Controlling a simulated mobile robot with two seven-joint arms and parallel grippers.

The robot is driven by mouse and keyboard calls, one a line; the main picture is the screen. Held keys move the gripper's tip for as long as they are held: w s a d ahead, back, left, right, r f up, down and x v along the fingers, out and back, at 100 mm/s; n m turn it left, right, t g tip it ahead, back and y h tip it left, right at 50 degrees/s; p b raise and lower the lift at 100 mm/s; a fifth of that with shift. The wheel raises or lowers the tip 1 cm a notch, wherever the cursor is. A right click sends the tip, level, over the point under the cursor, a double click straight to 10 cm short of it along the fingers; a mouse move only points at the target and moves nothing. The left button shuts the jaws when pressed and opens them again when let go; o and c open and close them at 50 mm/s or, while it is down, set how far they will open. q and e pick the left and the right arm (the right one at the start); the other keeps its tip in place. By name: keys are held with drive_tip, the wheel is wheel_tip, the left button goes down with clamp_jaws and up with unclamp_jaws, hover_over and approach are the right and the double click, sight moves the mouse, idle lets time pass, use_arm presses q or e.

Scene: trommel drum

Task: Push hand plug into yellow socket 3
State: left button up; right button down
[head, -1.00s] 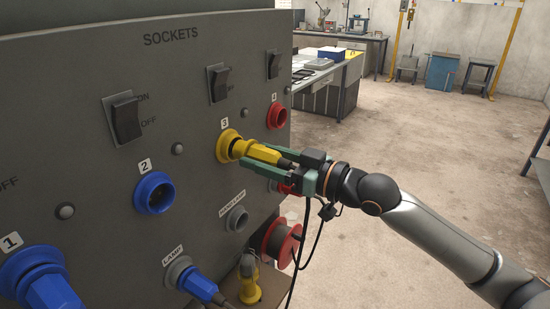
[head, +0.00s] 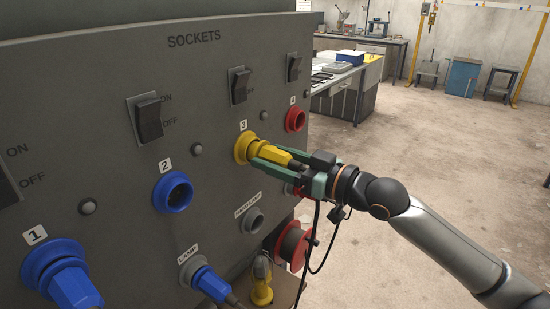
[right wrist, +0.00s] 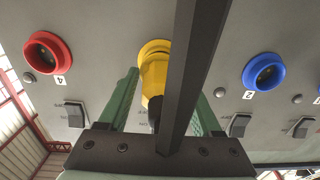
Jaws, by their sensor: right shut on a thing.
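Yellow socket 3 (head: 241,150) is on the grey panel, below its label 3. A yellow hand plug (head: 298,155) sits in line with the socket, its front end at the socket mouth. How deep it sits is hidden. My right gripper (head: 262,154) is shut on the plug, green fingers on either side, their tips close to the socket. In the right wrist view, the yellow socket (right wrist: 155,46) and plug (right wrist: 152,75) line up between the fingers; a dark bar hides part of them. My left gripper is not in view.
Blue socket 2 (head: 172,192) and red socket 4 (head: 295,119) are empty. Blue plugs fill socket 1 (head: 66,275) and the lamp socket (head: 205,280). A grey handlamp socket (head: 252,220) and red cable reel (head: 293,245) are below. Open floor lies right of the panel.

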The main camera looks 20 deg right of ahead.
drive_tip(key=shift+p, duration=0.85)
idle(1.3)
drive_tip(key=shift+w+a+r, duration=0.1)
drive_tip(key=shift+w+a, duration=0.1)
drive_tip(key=shift+w, duration=0.15)
idle(0.4)
unclamp_jaws()
drive_tip(key=shift+s+d+f, duration=0.2)
drive_tip(key=shift+s+d, duration=0.2)
drive_tip(key=shift+s, duration=0.05)
drive_tip(key=b+v, duration=0.3)
drive_tip(key=v, duration=0.8)
drive_tip(key=shift+d+b, duration=0.1)
drive_tip(key=shift+b, duration=0.3)
